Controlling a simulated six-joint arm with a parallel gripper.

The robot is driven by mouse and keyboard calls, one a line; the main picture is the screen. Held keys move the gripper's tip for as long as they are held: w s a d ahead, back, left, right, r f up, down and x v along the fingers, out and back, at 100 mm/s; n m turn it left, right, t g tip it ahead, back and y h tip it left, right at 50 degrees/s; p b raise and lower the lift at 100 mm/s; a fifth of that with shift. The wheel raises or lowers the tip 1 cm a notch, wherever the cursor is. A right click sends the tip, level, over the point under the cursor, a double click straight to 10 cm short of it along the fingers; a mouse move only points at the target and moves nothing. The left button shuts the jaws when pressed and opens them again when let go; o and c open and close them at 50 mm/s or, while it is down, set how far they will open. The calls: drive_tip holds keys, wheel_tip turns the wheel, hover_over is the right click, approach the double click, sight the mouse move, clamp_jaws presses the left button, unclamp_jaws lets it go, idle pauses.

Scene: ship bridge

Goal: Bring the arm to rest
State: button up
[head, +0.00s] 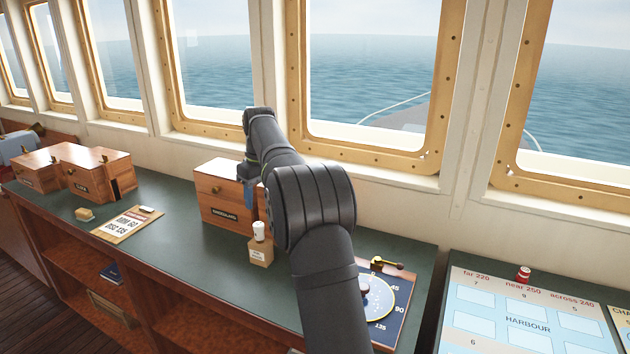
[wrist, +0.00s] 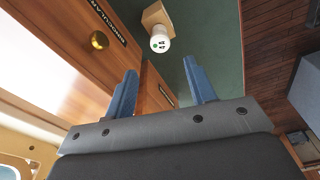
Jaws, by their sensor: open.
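My gripper (wrist: 160,88) shows in the wrist view with its two blue fingers spread apart and nothing between them. In the head view my gripper (head: 248,190) is partly hidden behind my dark arm, with a blue finger in front of a wooden drawer box (head: 215,195) on the green counter. The box also shows in the wrist view (wrist: 65,35), with a brass knob. A small wooden block with a white cylinder (head: 259,231) on it stands in front of the box. In the wrist view that white cylinder (wrist: 160,44) is beyond the fingertips.
The counter (head: 165,245) has clear room left of the block. A card (head: 127,224) and wooden boxes (head: 85,170) are further left. A blue dial board (head: 385,310) lies partly behind my arm. A chart board (head: 530,315) with a small red object (head: 523,275) is at right. Windows line the back.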

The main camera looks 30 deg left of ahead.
sight(257, 224)
drive_tip(key=f, duration=0.4)
drive_tip(key=a+f, duration=0.1)
drive_tip(key=f, duration=0.7)
drive_tip(key=shift+w+a, duration=0.15)
drive_tip(key=shift+a, duration=0.05)
drive_tip(key=shift+r, duration=1.95)
drive_tip(key=shift+f, duration=0.15)
